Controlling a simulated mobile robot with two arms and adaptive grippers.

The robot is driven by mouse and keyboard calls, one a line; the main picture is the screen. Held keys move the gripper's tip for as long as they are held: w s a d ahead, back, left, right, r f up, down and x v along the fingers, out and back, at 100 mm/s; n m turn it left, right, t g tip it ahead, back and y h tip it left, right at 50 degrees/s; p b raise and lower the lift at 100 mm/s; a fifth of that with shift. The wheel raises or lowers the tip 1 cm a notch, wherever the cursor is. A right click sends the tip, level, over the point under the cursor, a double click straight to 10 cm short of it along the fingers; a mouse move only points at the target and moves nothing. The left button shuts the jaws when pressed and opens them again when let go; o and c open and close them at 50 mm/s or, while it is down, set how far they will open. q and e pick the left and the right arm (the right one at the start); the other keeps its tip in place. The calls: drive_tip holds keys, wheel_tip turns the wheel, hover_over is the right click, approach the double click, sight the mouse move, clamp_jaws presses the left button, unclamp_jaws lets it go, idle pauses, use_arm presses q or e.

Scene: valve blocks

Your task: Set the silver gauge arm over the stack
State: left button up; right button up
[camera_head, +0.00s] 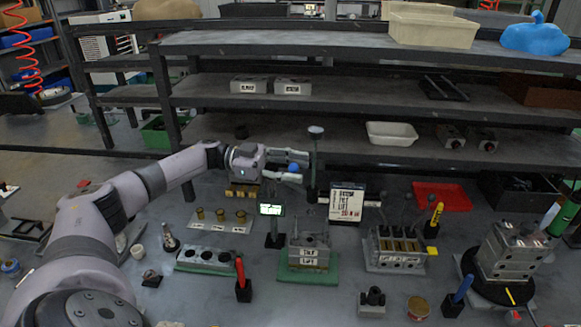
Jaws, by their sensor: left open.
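My left gripper (300,167) reaches in from the left and points right, with its two fingers apart. A small blue ball (294,167) shows between the fingers; I cannot tell what it belongs to. A dark upright post (313,165) with a round pale top (316,130) stands right at the fingertips; contact is unclear. A thin silver bar (371,203), perhaps the gauge arm, lies level near the post's foot, partly hidden by a sign. A stack of silver blocks (508,252) stands on a round black base at the right. My right gripper is not in view.
A labelled metal block (309,256) sits on a green mat below the post. A sign board (346,201), a small lit display (271,210) and a valve block with levers (395,250) stand close by. A red tray (442,196) lies behind. Shelves (350,148) rise at the back.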

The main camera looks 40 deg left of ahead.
use_arm(q)
drive_tip(key=v, duration=1.2)
